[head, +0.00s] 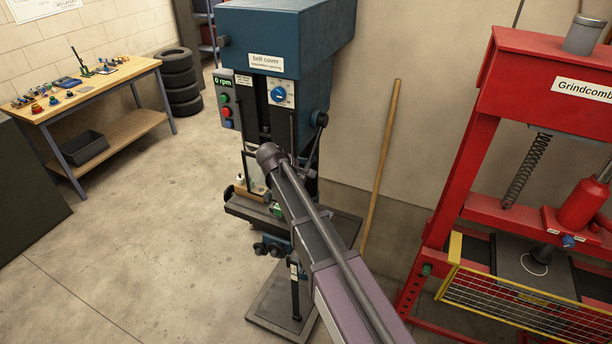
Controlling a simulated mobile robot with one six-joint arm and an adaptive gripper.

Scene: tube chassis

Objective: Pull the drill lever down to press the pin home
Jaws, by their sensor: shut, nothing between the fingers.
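The drill press (270,35) stands upright in the middle of the head view, with a blue head marked "belt cover". A lever (313,148) with a black knob (321,119) shows at the right side of the drill, the knob at its upper end. My arm reaches up from the lower right and crosses in front of the drill. My gripper cannot be made out; the far end of my arm is at the drill, and the arm covers part of the spindle area. The drill table (250,211) is partly hidden. I cannot make out the pin.
A red press (470,170) with a yellow mesh guard (520,306) stands at the right. A wooden pole (379,165) leans on the wall behind. A workbench (90,88) and stacked tyres (180,80) are at the left. The floor left of the drill is clear.

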